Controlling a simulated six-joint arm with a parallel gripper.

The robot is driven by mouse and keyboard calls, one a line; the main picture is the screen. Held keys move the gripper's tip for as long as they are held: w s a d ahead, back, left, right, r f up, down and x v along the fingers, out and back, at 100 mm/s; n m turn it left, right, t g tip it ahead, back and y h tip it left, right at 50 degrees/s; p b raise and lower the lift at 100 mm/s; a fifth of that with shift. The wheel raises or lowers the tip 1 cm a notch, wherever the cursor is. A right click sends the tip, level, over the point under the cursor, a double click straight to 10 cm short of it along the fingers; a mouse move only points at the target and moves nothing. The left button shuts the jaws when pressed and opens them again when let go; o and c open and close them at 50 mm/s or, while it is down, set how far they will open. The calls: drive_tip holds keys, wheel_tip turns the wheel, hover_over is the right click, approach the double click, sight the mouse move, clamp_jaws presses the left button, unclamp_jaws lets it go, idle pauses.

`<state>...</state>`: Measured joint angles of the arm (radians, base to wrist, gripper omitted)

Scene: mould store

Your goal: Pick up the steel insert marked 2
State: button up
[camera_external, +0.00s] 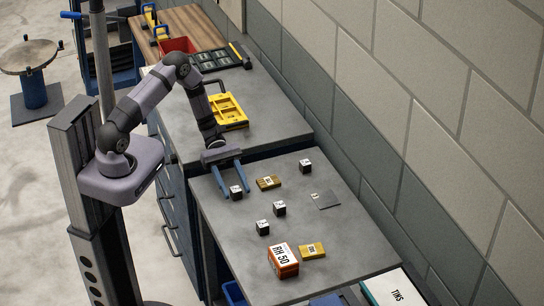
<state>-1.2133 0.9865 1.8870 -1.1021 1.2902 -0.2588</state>
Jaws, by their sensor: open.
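Several small dark steel inserts with pale marked tops stand on the grey bench top. One insert (236,193) is between or just behind the fingertips of my gripper (235,190). My gripper points down with its two blue fingers apart, and I cannot tell whether they touch this insert. Another insert (279,209) stands to the right, one (262,228) is nearer the front, and one (305,166) is at the back right. Their marks are too small to read, so I cannot tell which is marked 2.
A flat grey plate (325,200), a yellow-brown block (268,182), another (312,250) and an orange box (283,260) marked RH 50 share the bench top (235,240). A yellow tray (229,110) lies on the farther bench. The block wall (400,150) bounds the right.

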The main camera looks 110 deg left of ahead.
sight(235, 189)
drive_tip(key=shift+w+d+f, duration=0.25)
drive_tip(key=shift+w+d, duration=0.1)
clamp_jaws()
drive_tip(key=shift+r, duration=0.15)
wheel_tip(235, 189, up, 9)
drive_tip(key=shift+r+b, duration=0.15)
drive_tip(key=shift+b, duration=0.7)
drive_tip(key=shift+r, duration=0.2)
